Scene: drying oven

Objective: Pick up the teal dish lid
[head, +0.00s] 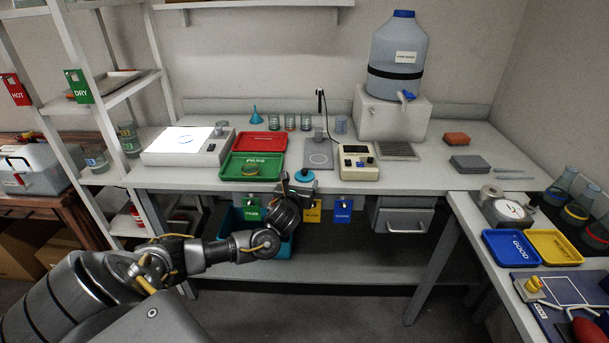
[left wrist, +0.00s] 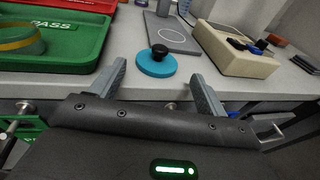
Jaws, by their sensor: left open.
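The teal dish lid (head: 304,175) is a small blue-teal disc with a dark knob, lying on the front part of the bench between the green tray and the beige meter. In the left wrist view the teal dish lid (left wrist: 157,66) lies flat, with its black knob upward. My left gripper (head: 297,184) is at the bench's front edge, close to the lid. In the left wrist view my left gripper (left wrist: 160,85) is open, its two fingers spread to either side of the lid's near side, with nothing between them clearly gripped. My right gripper is not in view.
A green PASS tray (head: 232,168) holding a round dish stands left of the lid. A grey plate with a ring mark (head: 319,158) lies behind it, and a beige meter (head: 358,163) stands to the right. Coloured tags hang along the bench's front edge.

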